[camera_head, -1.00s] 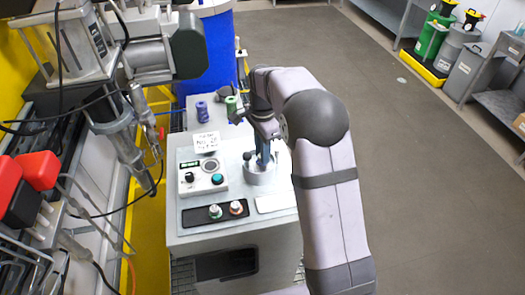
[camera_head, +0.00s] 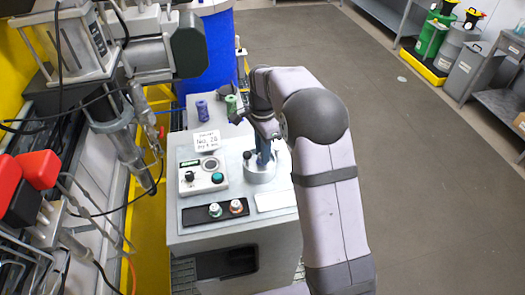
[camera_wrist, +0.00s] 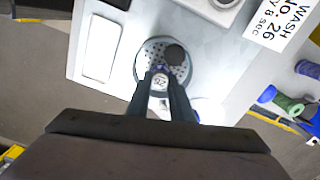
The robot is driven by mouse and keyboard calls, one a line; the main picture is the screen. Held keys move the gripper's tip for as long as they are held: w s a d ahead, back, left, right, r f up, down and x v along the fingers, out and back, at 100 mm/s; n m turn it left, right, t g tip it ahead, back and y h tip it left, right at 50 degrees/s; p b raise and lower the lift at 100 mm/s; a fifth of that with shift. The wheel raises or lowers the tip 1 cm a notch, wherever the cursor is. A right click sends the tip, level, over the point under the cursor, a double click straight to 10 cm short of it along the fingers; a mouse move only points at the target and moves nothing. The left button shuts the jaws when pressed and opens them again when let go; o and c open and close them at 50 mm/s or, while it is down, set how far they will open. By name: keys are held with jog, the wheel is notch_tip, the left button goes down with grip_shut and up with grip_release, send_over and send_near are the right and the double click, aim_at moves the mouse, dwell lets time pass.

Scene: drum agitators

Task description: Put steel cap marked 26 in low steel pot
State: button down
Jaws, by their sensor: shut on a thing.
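The steel cap marked 26 (camera_wrist: 160,83) is between the fingertips of my gripper (camera_wrist: 160,75) in the wrist view, its number facing the camera. My gripper (camera_head: 263,158) is shut on the cap, over the low steel pot (camera_head: 260,178). The pot is round with a perforated floor, and its rim also shows in the wrist view (camera_wrist: 137,62). The cap appears over the near part of the pot; its exact height above the floor cannot be told. In the head view my fingers hide the cap.
A control box (camera_head: 203,176) and a sign reading No. 26 (camera_head: 207,140) are to the left. Two other caps stand on a black tray (camera_head: 225,212) in front, beside a white pad (camera_head: 276,201). Green and blue spools are behind.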

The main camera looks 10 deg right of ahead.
jog(key=shift+f, duration=0.2)
dwell(0.4)
jog(key=c, duration=1.5)
grip_release()
jog(key=shift+o, duration=0.3)
jog(key=shift+o, duration=1.3)
jog(key=shift+r, duration=0.15)
jog(key=shift+r+p, duration=1.1)
